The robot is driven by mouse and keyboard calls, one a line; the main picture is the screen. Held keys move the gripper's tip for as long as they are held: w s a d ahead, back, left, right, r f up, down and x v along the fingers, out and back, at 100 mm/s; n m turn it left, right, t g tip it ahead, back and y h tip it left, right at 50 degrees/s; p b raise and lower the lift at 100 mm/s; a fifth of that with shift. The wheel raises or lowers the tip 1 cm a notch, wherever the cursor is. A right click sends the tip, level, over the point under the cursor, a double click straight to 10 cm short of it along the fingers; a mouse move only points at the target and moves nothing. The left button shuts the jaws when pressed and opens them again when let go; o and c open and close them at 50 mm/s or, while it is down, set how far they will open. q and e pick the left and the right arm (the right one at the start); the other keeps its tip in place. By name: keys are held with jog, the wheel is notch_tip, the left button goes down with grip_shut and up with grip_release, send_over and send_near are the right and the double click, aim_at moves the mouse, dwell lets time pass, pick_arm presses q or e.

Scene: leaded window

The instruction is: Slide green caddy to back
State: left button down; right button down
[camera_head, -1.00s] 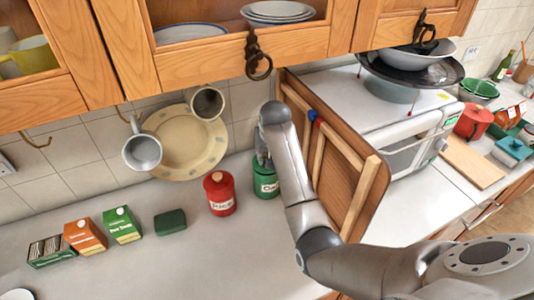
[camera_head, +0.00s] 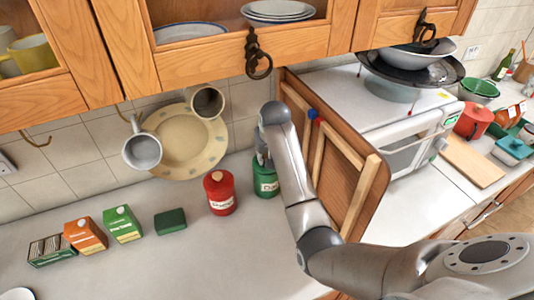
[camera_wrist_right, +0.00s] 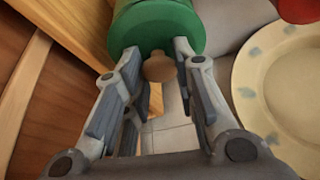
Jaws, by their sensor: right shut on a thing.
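The green caddy (camera_head: 265,184) is a round green canister with pale lettering. It stands on the counter, right of the red canister and near the tiled wall. My right gripper (camera_head: 263,158) comes down onto its top and partly hides the lid. In the right wrist view the caddy (camera_wrist_right: 150,27) shows at the top, with its round wooden knob (camera_wrist_right: 159,68) between the fingertips of my right gripper (camera_wrist_right: 161,60). The gripper is shut on the caddy at this knob. My left gripper is not in view.
The red canister (camera_head: 219,194) stands close left of the caddy. A wooden board (camera_head: 338,172) leans close on the right, beside the white microwave (camera_head: 405,150). A plate (camera_head: 181,150) and mugs hang on the wall behind. Small boxes (camera_head: 122,225) stand left; the front counter is clear.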

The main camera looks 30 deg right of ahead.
dwell(0.4)
jog(key=c, duration=1.1)
grip_release()
jog(key=shift+o, duration=0.3)
jog(key=o, duration=0.4)
jog(key=shift+r, duration=3.5)
jog(key=shift+c, duration=0.2)
